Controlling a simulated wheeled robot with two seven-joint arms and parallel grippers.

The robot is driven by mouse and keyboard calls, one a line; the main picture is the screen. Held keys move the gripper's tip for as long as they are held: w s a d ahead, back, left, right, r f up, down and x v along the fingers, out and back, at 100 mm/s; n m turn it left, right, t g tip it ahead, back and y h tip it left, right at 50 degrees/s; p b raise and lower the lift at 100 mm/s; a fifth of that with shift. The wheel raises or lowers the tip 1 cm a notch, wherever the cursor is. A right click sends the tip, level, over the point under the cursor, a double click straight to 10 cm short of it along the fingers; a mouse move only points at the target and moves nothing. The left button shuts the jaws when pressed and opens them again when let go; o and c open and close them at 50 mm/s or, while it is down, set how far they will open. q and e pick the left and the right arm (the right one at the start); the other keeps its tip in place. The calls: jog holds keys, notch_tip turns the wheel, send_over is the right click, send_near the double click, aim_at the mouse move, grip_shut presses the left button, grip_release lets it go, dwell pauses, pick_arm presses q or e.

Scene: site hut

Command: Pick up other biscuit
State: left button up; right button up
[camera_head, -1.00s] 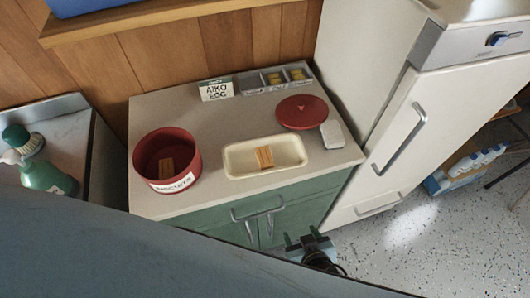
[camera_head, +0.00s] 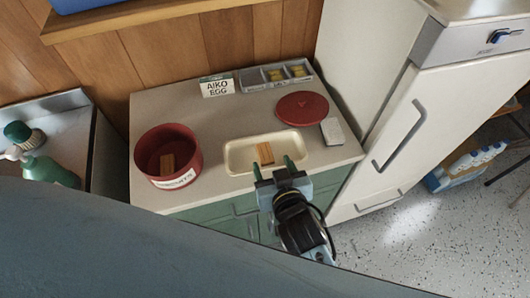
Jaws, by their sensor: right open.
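A tan biscuit (camera_head: 265,153) lies in a cream tray (camera_head: 236,160) on the counter. Another biscuit (camera_head: 167,163) is inside the red round tin (camera_head: 151,145) to the left, which has a white label on its front. My right gripper (camera_head: 272,167) is open at the tray's front edge, its two green-tipped fingers pointing towards the biscuit in the tray. The fingers are either side of the biscuit's near end; I cannot tell how high they are above it. My left gripper is not in view.
A red lid (camera_head: 302,107) and a small pale block (camera_head: 333,131) lie right of the tray. A divided grey caddy (camera_head: 254,82) and a name card (camera_head: 217,86) stand at the back. A white fridge (camera_head: 395,135) borders the counter's right side. Green bottle (camera_head: 46,169) at left.

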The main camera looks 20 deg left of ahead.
aim_at(265, 152)
jog(key=shift+b+x, duration=0.35)
jog(key=shift+x, duration=2.3)
jog(key=shift+s+f, duration=0.15)
jog(key=c, duration=1)
jog(key=shift+c, duration=0.2)
